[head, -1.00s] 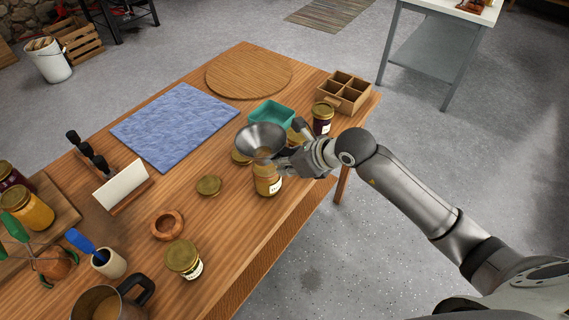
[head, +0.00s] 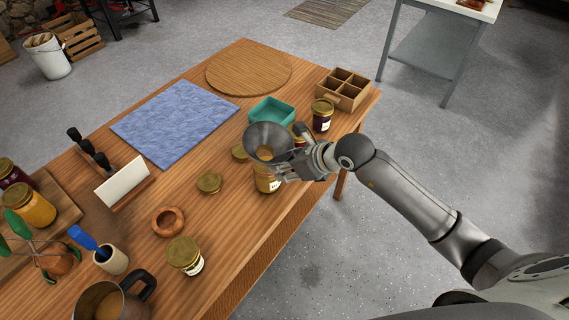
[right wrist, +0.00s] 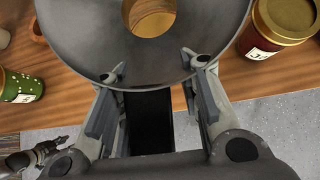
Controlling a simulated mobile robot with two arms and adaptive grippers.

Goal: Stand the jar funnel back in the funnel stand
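The jar funnel (head: 268,142) is a wide grey metal cone with a round hole, at the right side of the table. It is over an amber jar (head: 266,184); I cannot tell whether it rests on it. My right gripper (head: 290,165) is at its near right side. In the right wrist view the gripper's fingers (right wrist: 150,69) are spread at the funnel's rim (right wrist: 150,72), with a dark strip between them and no clear grip. The funnel stand looks to be the wooden ring (head: 167,222), empty. A dark gripper-like part, probably my left gripper (right wrist: 45,150), shows small at lower left.
A gold lid (head: 209,182) and a lidded jar (head: 185,254) lie near the ring. A teal tray (head: 272,112), a dark jar (head: 322,114) and a divided wooden box (head: 345,90) stand behind the funnel. A blue mat (head: 175,123) lies left.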

